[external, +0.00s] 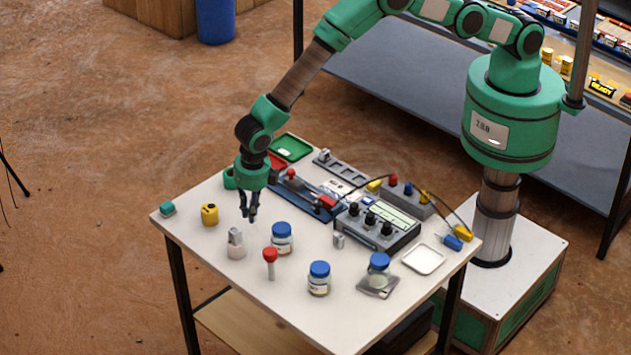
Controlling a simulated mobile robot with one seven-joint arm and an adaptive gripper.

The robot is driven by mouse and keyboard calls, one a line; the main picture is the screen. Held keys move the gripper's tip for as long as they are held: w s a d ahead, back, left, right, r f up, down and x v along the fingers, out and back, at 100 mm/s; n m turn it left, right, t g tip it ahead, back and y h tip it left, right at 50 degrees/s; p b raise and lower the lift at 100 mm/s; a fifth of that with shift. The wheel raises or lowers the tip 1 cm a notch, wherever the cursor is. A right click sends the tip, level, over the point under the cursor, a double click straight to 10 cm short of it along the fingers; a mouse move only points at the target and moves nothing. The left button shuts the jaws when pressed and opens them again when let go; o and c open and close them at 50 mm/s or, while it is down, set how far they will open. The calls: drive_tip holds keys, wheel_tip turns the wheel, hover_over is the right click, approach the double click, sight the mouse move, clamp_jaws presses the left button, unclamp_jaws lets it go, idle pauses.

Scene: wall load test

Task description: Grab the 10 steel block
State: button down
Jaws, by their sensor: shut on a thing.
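My gripper (249,214) points down above the table, just behind and right of a small steel piece (235,237) on a pale round base. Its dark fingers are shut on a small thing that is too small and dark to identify. Another small steel block (338,240) stands alone on the table, left of the grey meter box. A grey slotted rack (350,172) at the back has a steel piece (324,155) at its left end. I cannot read a 10 on any of these pieces.
Blue-lidded jars (282,245), (319,286) and a red-knobbed peg (270,262) stand near the front. A yellow container (209,214) is at left. The grey meter box (378,226) with knobs and cables fills the right middle. A white tray (423,259) lies near the right edge.

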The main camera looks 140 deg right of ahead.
drive_tip(key=shift+r, duration=2.95)
drive_tip(key=shift+d, duration=0.1)
